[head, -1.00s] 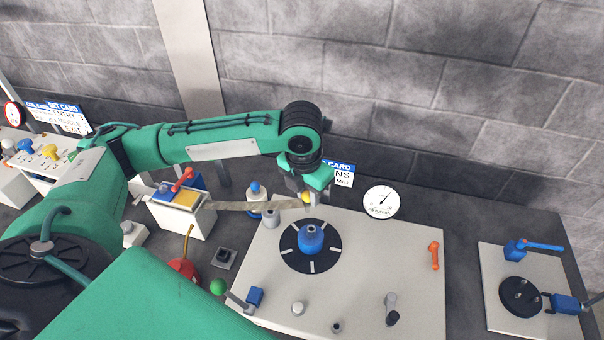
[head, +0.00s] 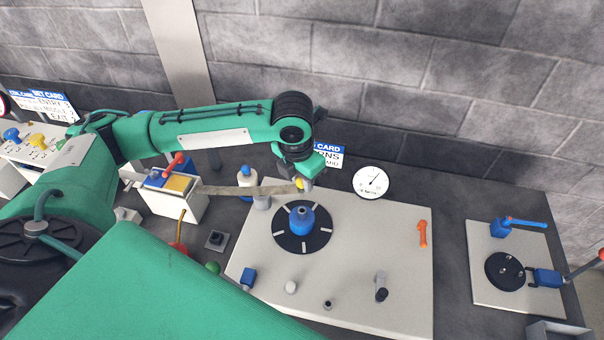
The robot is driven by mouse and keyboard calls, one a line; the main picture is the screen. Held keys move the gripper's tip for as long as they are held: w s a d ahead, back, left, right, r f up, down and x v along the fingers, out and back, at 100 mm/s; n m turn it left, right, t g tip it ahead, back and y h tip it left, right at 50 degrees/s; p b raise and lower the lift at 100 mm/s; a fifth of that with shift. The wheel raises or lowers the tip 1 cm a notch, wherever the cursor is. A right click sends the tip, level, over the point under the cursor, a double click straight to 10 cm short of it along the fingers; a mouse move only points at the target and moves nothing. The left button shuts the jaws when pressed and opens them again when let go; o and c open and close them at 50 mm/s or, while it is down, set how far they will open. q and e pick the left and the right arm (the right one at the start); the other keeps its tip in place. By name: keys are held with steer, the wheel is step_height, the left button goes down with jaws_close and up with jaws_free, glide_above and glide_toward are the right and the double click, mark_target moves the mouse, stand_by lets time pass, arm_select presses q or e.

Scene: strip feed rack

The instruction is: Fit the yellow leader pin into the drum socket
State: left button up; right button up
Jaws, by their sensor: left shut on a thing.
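My left gripper (head: 304,181) is shut on the yellow leader pin (head: 299,184). The pin shows as a small yellow piece at the end of a tan strip (head: 245,190). The strip runs left to the white feed box with a yellow top (head: 178,184). The drum is a black disc with pale marks (head: 290,240) and a blue hub (head: 300,221) with a grey top. The gripper is just above and behind the hub; the pin looks apart from it. The socket's opening is not clear from here. My right gripper is not in view.
A pale panel (head: 390,270) carries the drum, an orange handle (head: 422,233), a blue block (head: 248,277) and small knobs. A round gauge (head: 370,182) stands behind it. A second panel (head: 484,245) with a black disc stands at right. A brick wall closes the back.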

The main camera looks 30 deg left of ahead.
mark_target(301, 196)
arm_select(q)
steer(key=shift+f+b, duration=0.7)
steer(key=shift+f, duration=1.6)
steer(key=shift+p, duration=0.55)
steer(key=shift+p, duration=0.5)
steer(key=shift+p, duration=0.45)
steer(key=shift+f+b, duration=0.4)
steer(key=shift+f, duration=1.4)
